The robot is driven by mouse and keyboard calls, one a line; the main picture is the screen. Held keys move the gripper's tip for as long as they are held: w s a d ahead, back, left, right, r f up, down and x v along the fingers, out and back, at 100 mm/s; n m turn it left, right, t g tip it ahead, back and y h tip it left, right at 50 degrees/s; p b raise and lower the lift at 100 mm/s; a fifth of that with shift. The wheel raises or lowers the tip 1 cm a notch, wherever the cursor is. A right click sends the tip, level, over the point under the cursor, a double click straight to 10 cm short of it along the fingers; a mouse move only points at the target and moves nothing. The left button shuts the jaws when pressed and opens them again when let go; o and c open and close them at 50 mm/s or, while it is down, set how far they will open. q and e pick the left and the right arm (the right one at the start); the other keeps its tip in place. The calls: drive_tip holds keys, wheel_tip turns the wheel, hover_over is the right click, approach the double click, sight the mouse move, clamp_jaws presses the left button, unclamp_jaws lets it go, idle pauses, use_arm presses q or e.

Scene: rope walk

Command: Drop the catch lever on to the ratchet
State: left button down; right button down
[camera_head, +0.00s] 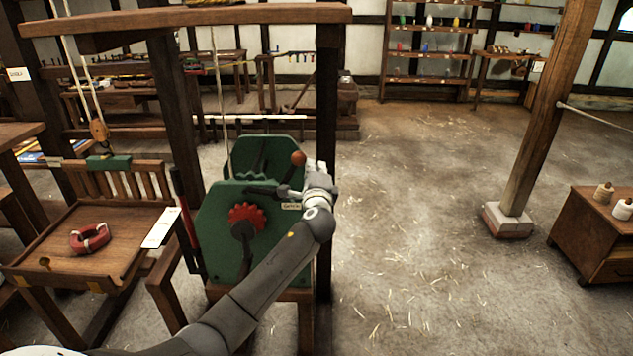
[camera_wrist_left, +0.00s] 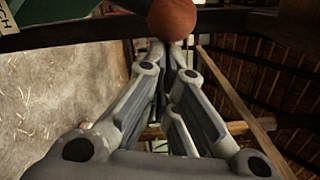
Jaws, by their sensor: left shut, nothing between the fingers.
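The green winch (camera_head: 212,232) stands on a wooden stand under a timber frame. Its red toothed ratchet (camera_head: 246,219) is on the front face. The catch lever's orange-brown ball knob (camera_head: 298,158) stands up above the ratchet, to its right; its dark arm is partly hidden by my gripper. My left gripper (camera_head: 284,191) is shut and empty, just below the knob. In the left wrist view the knob (camera_wrist_left: 172,18) is just beyond the closed fingertips (camera_wrist_left: 177,48); I cannot tell whether they touch. My right gripper is not in view.
A "CATCH" label (camera_head: 291,206) is on the winch beside my wrist. A timber post (camera_head: 548,115) and a cabinet (camera_head: 600,235) are at right. The floor between is clear.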

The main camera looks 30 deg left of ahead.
sight(297, 152)
use_arm(q)
drive_tip(key=s+a+r+n, duration=0.1)
drive_tip(key=a+r+n, duration=0.1)
drive_tip(key=shift+s+a+r+n+p, duration=0.2)
drive_tip(key=shift+s+r+n+p, duration=0.05)
drive_tip(key=shift+s+n+p, duration=0.1)
drive_tip(key=shift+a+r+n, duration=0.25)
drive_tip(key=shift+a+n, duration=0.3)
drive_tip(key=shift+a, duration=0.05)
drive_tip(key=shift+s+a+r+n, duration=0.15)
drive_tip(key=shift+s+a+n, duration=0.1)
drive_tip(key=shift+a+n, duration=0.15)
drive_tip(key=shift+s+a+r+n+p, duration=0.35)
drive_tip(key=shift+s+a+n+p, duration=0.05)
drive_tip(key=shift+s+a+n, duration=0.2)
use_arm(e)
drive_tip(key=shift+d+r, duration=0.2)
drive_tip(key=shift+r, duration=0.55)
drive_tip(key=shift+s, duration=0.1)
use_arm(q)
drive_tip(key=shift+w, duration=0.1)
